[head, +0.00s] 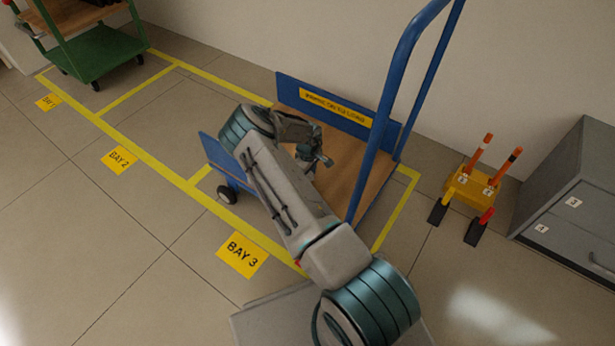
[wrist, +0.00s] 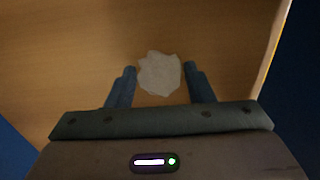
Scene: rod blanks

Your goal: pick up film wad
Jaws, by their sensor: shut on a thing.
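The film wad (wrist: 159,74) is a small pale, crumpled lump in the wrist view. It sits between the two fingertips of my gripper (wrist: 160,80), over the wooden deck of the blue cart. My gripper is shut on the wad. In the head view my gripper (head: 318,160) is over the cart's deck (head: 355,175), and the wad is hidden there behind my gripper and arm. I cannot tell from these views whether the wad still touches the deck.
The cart's blue handle (head: 398,75) rises on the right, and a blue panel with a yellow label (head: 335,106) stands at the back. A green cart (head: 100,45) is far left. A yellow block with pegs (head: 472,190) and a grey cabinet (head: 575,205) are right. Floor near BAY 2 (head: 119,159) is clear.

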